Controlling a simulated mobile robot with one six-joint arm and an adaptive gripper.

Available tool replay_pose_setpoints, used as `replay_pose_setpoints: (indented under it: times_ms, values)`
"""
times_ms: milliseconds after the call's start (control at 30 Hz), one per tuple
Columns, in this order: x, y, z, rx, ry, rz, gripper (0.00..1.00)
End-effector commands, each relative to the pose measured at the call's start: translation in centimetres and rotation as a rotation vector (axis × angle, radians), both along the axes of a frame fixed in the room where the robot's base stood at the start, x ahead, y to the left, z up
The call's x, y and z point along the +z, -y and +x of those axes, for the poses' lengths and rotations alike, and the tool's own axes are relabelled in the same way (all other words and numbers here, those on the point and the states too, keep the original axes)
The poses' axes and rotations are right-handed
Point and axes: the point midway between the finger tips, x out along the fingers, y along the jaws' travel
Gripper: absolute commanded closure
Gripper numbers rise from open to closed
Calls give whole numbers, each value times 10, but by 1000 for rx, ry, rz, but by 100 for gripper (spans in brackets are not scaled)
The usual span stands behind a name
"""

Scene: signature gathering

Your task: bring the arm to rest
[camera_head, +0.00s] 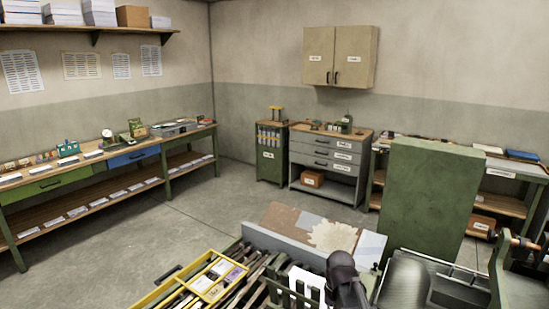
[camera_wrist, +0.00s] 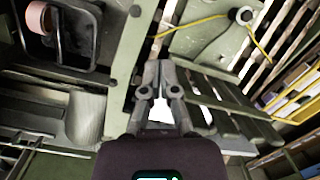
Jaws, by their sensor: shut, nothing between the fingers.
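My gripper (camera_wrist: 159,72) shows in the middle of the wrist view, its two grey fingers together with nothing between them. It points over green metal parts and a slatted green rack (camera_wrist: 222,100); I cannot tell how far above them it is. In the head view a dark rounded part, likely of my arm, stands at the bottom right of centre, and the fingers cannot be made out there.
A yellow-edged tray (camera_head: 217,277) lies at the bottom of the head view, near a bench top with papers (camera_head: 333,236). A tall green panel (camera_head: 430,200) stands to the right. The grey floor (camera_head: 190,225) by the left workbench (camera_head: 110,205) is clear.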

Motion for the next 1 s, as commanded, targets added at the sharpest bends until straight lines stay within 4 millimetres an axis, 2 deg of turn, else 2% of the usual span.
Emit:
replay_pose_setpoints:
  times_ms: [33,200,300,467,1000]
  values:
    - [-19,0,-18,29,17,-6,100]
    - [-42,1,-45,119,62,-30,100]
    - [-49,2,-54,154,80,-40,100]
    - [-53,3,-60,181,93,-48,100]
    - [-52,2,-59,183,93,-48,100]
